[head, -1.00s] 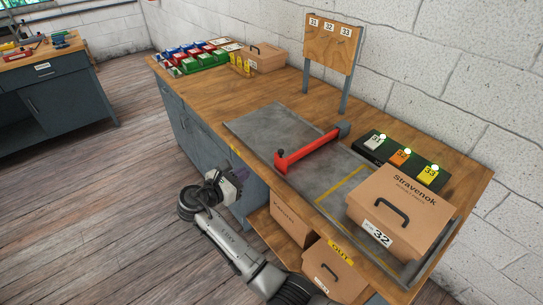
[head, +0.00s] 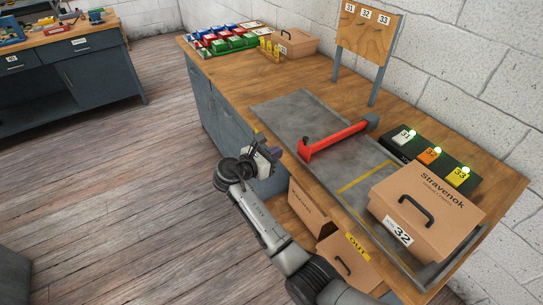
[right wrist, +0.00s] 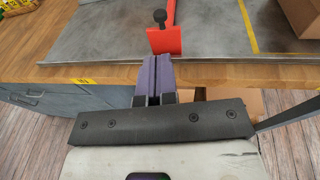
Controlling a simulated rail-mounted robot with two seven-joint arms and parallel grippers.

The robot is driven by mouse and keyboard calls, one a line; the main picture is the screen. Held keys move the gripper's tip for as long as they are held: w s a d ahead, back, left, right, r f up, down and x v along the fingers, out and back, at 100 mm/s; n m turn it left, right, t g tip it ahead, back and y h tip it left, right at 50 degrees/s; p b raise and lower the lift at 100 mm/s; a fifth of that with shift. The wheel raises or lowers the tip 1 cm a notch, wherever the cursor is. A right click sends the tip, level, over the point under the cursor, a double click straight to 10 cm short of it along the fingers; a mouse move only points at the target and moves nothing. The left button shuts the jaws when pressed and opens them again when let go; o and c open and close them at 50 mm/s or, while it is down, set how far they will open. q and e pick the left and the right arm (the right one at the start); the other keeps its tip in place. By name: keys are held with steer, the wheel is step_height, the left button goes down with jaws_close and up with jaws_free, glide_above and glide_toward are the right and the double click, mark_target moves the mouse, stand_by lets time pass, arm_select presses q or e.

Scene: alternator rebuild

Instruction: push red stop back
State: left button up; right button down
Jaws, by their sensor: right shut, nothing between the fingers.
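The red stop (head: 335,138) is a red bar lying across the grey metal plate (head: 285,112) on the workbench, with a dark block at its far end. In the right wrist view its near end is a red plate (right wrist: 164,40) with a black knob. My right gripper (head: 277,153) is at the bench's front edge, just left of the stop's near end. It also shows in the right wrist view (right wrist: 155,62), shut and empty, with its fingertips pointing at the red plate. A small gap seems to separate them. My left gripper is not in view.
A cardboard box marked 32 (head: 426,212) stands on the right of the plate, beyond a yellow line (head: 368,177). A black panel (head: 430,155) with tags 31, 32 and 33 sits behind. More boxes (head: 348,262) sit below the bench edge. Coloured bins (head: 222,42) stand at the far left.

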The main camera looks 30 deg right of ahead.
mark_target(304, 140)
steer(key=b+x, duration=0.2)
steer(key=x, duration=0.6)
steer(key=shift+d+f, duration=0.1)
steer(key=shift+d, duration=0.1)
steer(key=shift+w+d, duration=0.1)
steer(key=shift+d, duration=0.6)
